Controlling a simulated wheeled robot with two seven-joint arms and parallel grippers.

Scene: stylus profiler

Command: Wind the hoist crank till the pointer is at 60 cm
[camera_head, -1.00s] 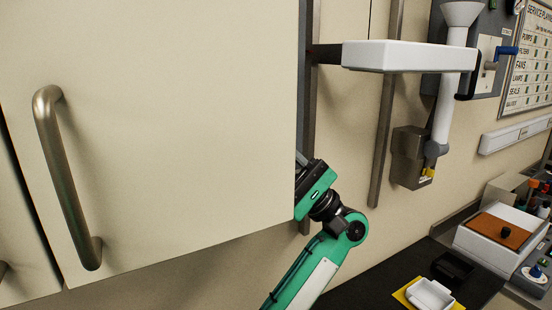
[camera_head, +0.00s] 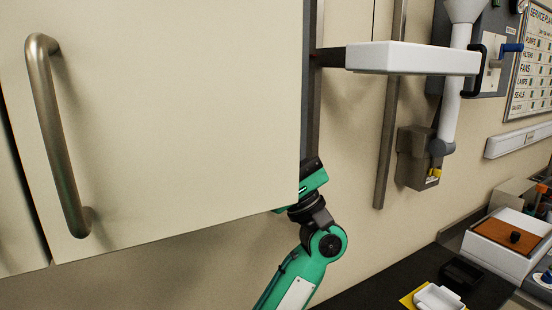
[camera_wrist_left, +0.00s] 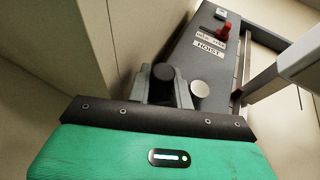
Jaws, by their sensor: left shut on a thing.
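In the left wrist view my left gripper (camera_wrist_left: 163,85) is shut on the dark round crank knob (camera_wrist_left: 163,73). A pale round disc (camera_wrist_left: 200,88) lies just right of it, on the grey hoist panel (camera_wrist_left: 190,55) labelled HOIST. A red knob or lever (camera_wrist_left: 223,31) stands farther up this panel. In the head view the cupboard door hides the panel face, the crank and my fingertips; only my green left wrist (camera_head: 312,180) shows past the door's lower edge. I cannot make out a pointer or a centimetre scale. My right gripper is not in view.
The cream cupboard door (camera_head: 190,120) with a metal handle (camera_head: 57,135) stands close left of my left wrist. A white shelf-like arm (camera_head: 412,58) juts out above right. A dark worktop (camera_head: 390,285) carries a white tray (camera_head: 437,297) and an orange-topped box (camera_head: 510,240).

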